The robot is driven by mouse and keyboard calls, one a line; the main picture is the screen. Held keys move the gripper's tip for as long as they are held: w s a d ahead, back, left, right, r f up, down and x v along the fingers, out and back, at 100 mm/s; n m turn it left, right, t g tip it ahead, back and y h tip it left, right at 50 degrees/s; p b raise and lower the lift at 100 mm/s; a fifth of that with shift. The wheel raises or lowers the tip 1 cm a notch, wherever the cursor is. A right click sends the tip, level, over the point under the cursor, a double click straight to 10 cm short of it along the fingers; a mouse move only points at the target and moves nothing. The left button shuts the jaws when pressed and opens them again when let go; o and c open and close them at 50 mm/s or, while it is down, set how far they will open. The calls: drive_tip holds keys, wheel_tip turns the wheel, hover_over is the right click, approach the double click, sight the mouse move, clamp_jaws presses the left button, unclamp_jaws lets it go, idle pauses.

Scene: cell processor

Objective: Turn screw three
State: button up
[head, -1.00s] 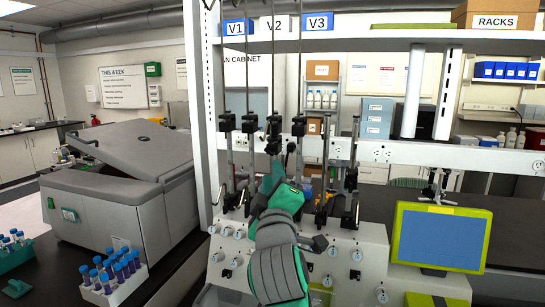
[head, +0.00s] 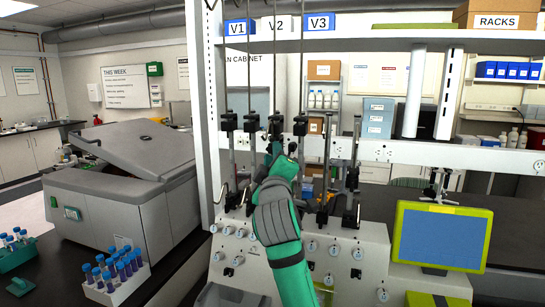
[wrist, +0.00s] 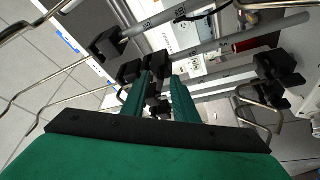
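My gripper (head: 284,151) is raised at the row of black clamps on upright rods, in front of the rack. In the wrist view my gripper (wrist: 165,80) shows two green fingers with a gap between them. A black clamp (wrist: 130,70) is just beyond the fingertips, and dark parts show in the gap; I cannot tell whether they touch. Black clamps stand in the head view at the left (head: 228,121), beside it (head: 251,122), near my gripper (head: 275,125) and to the right (head: 300,125). I cannot make out which screw is number three.
Metal rods and bent wire hooks (wrist: 262,112) stand close around my gripper. A green-framed screen (head: 441,236) is at the right. A grey centrifuge-like machine (head: 125,195) and a rack of blue-capped tubes (head: 115,280) are at the left.

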drive_tip(key=shift+a, duration=0.1)
clamp_jaws()
drive_tip(key=m, duration=0.1)
drive_tip(key=m+h, duration=0.1)
drive_tip(key=m, duration=0.1)
drive_tip(key=a+m+t+h, duration=0.1)
drive_tip(key=m, duration=0.1)
drive_tip(key=shift+f, duration=0.25)
drive_tip(key=shift+a+r+m+h, duration=0.1)
drive_tip(key=shift+m+h, duration=0.8)
drive_tip(key=shift+m, duration=0.9)
drive_tip(key=shift+d+m+h, duration=0.1)
drive_tip(key=shift+m+h, duration=0.8)
drive_tip(key=shift+m, duration=0.9)
drive_tip(key=shift+a+r+m+h, duration=0.1)
drive_tip(key=shift+m+h, duration=0.8)
drive_tip(key=shift+m, duration=0.9)
